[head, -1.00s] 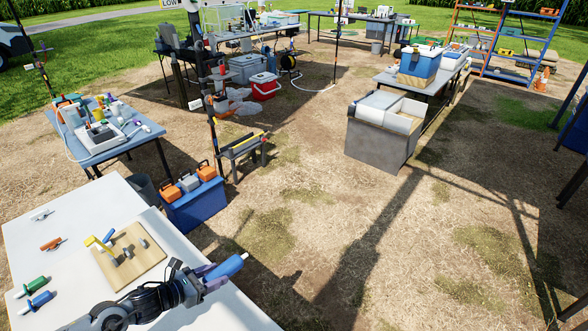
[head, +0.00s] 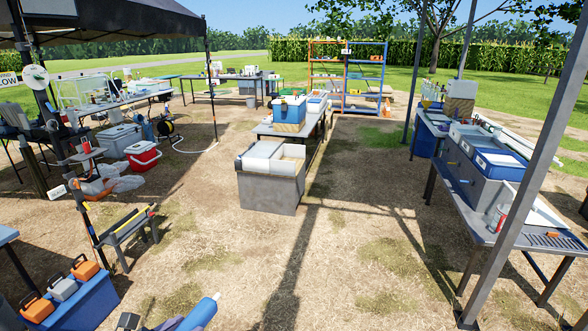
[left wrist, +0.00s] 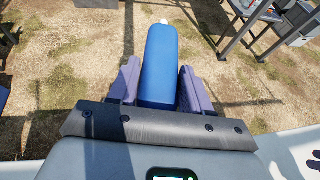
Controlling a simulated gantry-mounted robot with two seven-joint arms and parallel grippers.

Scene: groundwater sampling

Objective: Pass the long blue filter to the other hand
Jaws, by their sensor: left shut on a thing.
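The long blue filter (left wrist: 160,62) is held between the purple fingers of my left gripper (left wrist: 160,85) in the left wrist view. It points away from the wrist, with a small pale tip at its far end. In the head view the blue filter (head: 199,314) shows at the bottom edge, tilted up to the right, with part of my left gripper (head: 168,324) beside it. Most of the left arm is below the frame. My right gripper is in neither view.
A blue box (head: 75,305) with orange and grey cases stands at the lower left. A grey bin (head: 270,190) stands mid-ground. A long table (head: 500,236) with blue-and-white coolers and a slanted post (head: 515,180) are at the right. The ground between is open.

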